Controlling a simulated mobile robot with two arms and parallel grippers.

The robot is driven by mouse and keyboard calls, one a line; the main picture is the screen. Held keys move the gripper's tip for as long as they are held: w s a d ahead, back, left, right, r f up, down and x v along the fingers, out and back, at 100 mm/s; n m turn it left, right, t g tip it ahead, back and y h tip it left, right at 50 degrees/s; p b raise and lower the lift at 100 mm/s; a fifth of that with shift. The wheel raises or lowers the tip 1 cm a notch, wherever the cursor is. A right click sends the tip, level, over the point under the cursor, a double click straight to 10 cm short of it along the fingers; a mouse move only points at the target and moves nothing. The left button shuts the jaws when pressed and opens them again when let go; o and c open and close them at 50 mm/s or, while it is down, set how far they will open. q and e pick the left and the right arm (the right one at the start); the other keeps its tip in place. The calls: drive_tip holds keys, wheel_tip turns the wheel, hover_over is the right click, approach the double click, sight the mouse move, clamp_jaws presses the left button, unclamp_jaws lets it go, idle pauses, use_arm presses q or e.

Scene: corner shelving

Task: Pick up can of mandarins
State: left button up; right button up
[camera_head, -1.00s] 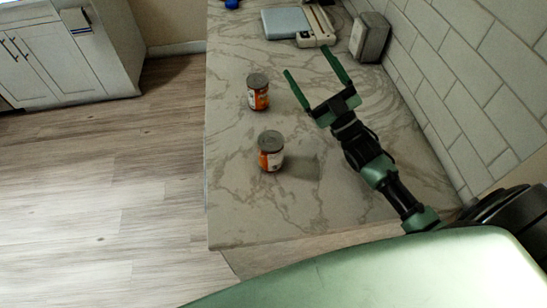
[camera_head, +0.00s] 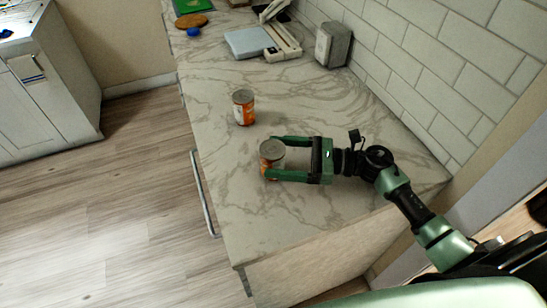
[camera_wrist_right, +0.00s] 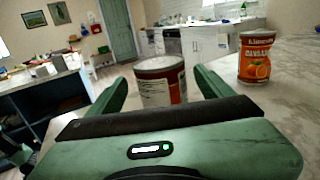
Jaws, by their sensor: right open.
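Two cans with orange labels stand upright on the marble counter (camera_head: 290,215). The nearer can (camera_head: 272,152) is between the fingers of my right gripper (camera_head: 272,158), which is open around it. In the right wrist view this can (camera_wrist_right: 162,82) stands between the two green fingertips (camera_wrist_right: 165,85), its lower part hidden by the gripper. The farther can (camera_head: 244,107) stands apart, toward the back. In the right wrist view it is at the right (camera_wrist_right: 257,58), its label showing oranges and lettering I cannot fully read. My left gripper is not in view.
A grey scale-like device (camera_head: 250,43), a white device (camera_head: 283,45) and a grey box (camera_head: 333,44) stand farther back. A tiled wall (camera_head: 420,60) borders the counter's right side. The counter's left edge drops to the floor. Counter around the cans is clear.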

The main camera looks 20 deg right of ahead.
sight(261, 155)
drive_tip(key=p+x, duration=0.1)
drive_tip(key=x, duration=0.3)
drive_tip(key=shift+w+p, duration=0.1)
drive_tip(key=shift+p, duration=0.3)
drive_tip(key=shift+w+a+f, duration=0.1)
drive_tip(key=shift+a+f, duration=0.05)
drive_tip(key=shift+f, duration=0.05)
drive_tip(key=c, duration=1.7)
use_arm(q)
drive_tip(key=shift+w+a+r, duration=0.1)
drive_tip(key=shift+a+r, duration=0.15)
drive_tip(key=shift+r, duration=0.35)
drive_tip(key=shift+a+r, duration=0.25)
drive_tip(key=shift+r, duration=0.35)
use_arm(e)
clamp_jaws()
drive_tip(key=shift+r, duration=0.1)
